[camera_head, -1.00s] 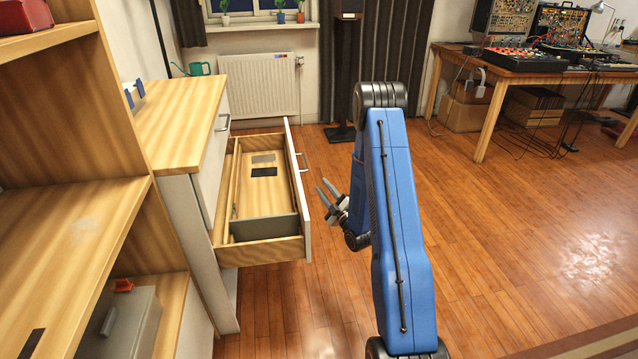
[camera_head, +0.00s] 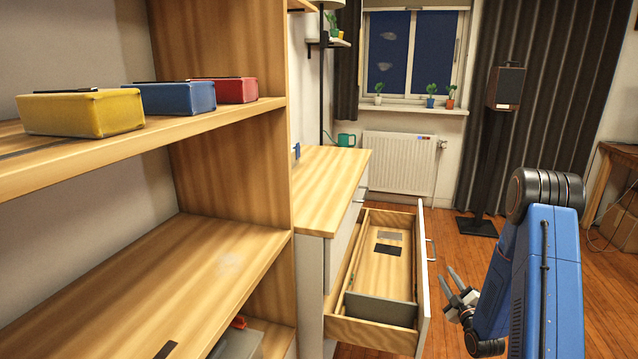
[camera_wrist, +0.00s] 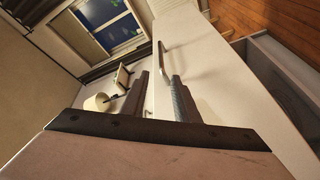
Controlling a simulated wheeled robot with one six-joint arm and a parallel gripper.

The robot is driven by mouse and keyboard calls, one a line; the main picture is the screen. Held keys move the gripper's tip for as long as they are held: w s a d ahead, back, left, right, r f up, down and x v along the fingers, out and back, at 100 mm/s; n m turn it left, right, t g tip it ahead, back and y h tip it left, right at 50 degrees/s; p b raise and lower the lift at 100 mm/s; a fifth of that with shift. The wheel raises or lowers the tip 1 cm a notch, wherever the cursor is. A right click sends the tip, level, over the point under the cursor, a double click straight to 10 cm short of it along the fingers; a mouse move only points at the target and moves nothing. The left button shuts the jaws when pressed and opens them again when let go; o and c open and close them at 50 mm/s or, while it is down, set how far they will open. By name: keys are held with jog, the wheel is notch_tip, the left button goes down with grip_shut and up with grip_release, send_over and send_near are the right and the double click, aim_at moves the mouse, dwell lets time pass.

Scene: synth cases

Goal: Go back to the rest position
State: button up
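My gripper (camera_head: 454,283) is in the lower right of the head view, at the end of my blue arm. Its two fingers are apart, with nothing held between them. It is just right of the open drawer (camera_head: 383,309) and clear of its white front. The drawer handle (camera_head: 431,250) lies a little beyond the fingertips. In the wrist view my gripper (camera_wrist: 158,82) also shows spread fingers, with a bar handle (camera_wrist: 160,62) on a white front seen beyond the gap.
The drawer holds a dark flat piece (camera_head: 388,249) and a grey one (camera_head: 389,237). A wooden shelf (camera_head: 190,126) with yellow, blue and red boxes stands left. A speaker on a stand (camera_head: 483,150) is behind my arm. Wooden floor (camera_head: 470,250) is free beyond the drawer.

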jog(key=s+a+r+m+g+h, duration=0.1)
jog(key=s+a+r+m+g, duration=0.3)
jog(key=r, duration=0.5)
jog(key=s+a+r+m+g+h, duration=0.1)
jog(key=s+a+r+g, duration=0.3)
jog(key=r, duration=0.5)
jog(key=s+a+r+m+g, duration=0.1)
jog(key=s+a, duration=0.3)
jog(key=s, duration=0.9)
jog(key=s+a+r+m+g+y, duration=0.1)
jog(key=s+a+r+m+g, duration=0.1)
jog(key=s, duration=1.2)
jog(key=s+a+r+m+g, duration=0.2)
jog(key=s+a, duration=0.4)
jog(key=s, duration=0.7)
jog(key=shift+s+r+m+g, duration=0.15)
jog(key=shift+s+m+g, duration=0.1)
jog(key=shift+m+g, duration=0.55)
jog(key=shift+d, duration=0.1)
